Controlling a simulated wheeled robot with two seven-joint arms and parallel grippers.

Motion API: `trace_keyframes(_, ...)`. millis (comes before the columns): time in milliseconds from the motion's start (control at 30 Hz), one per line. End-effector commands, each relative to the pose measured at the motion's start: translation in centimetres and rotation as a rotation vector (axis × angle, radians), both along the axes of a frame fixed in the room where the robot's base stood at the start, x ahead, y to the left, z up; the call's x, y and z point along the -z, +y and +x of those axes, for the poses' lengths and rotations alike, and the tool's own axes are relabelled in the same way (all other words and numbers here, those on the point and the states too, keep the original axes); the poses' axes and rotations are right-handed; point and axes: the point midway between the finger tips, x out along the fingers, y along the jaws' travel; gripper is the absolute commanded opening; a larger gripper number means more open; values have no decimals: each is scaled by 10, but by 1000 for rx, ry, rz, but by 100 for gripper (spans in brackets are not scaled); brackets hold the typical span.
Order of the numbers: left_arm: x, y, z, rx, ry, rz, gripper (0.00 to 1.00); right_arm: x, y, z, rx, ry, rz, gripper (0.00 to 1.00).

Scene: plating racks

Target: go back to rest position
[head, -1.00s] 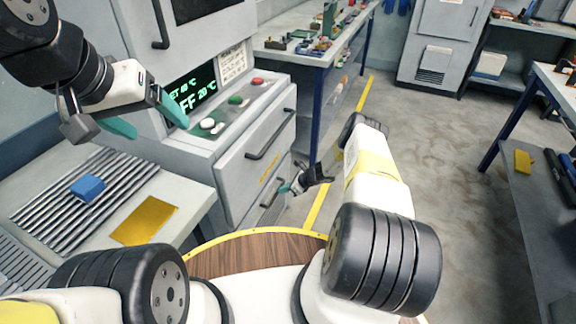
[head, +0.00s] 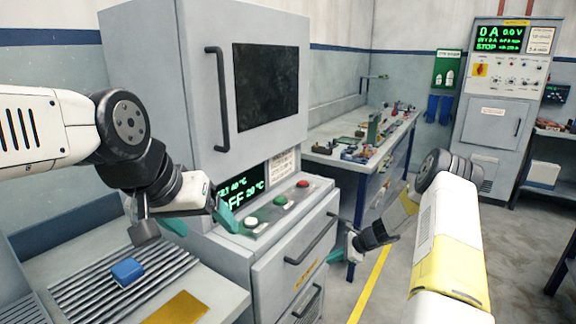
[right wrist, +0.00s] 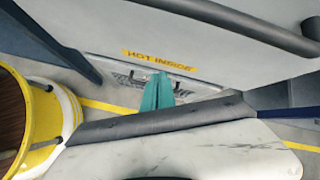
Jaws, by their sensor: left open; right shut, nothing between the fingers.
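My left gripper (head: 203,222) is open and empty in the head view, its teal fingers spread in front of the oven's control panel. It hangs above and to the right of the ribbed rack. My right gripper (head: 341,254) is shut and empty, low in front of the grey oven's drawers. In the right wrist view its teal fingers (right wrist: 158,92) are together, with nothing between them, below a yellow "HOT INSIDE" label (right wrist: 158,61).
The grey oven (head: 250,85) with white, green and red buttons stands close to both grippers. A blue block (head: 127,271) lies on the ribbed rack (head: 165,272), near a yellow sheet (head: 178,308). A cluttered workbench (head: 335,160) and a control cabinet (head: 497,115) stand behind; grey floor is open at right.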

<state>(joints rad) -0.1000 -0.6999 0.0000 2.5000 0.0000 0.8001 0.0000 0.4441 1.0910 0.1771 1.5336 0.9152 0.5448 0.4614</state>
Motion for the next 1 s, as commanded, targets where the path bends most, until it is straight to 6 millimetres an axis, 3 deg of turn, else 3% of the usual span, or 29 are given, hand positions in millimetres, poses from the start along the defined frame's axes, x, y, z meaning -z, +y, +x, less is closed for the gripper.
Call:
trace_keyframes(33, 0, 0, 0, 0, 0, 0, 78, -35, 4, 0, -66, -45, -41, 0)
trace_keyframes(267, 0, 0, 0, 0, 0, 0, 78, -160, 23, -28, -351, -213, -215, 0)
trace_keyframes(500, 0, 0, 0, 0, 0, 0, 78, -275, 41, -91, -639, -380, -413, 0)
trace_keyframes(600, 0, 0, 0, 0, 0, 0, 78, -314, 47, -124, -747, -446, -497, 0)
trace_keyframes(800, 0, 0, 0, 0, 0, 0, 78, -375, 52, -200, -953, -568, -665, 0)
trace_keyframes(1000, 0, 0, 0, 0, 0, 0, 78, -410, 48, -279, -1133, -679, -834, 0)
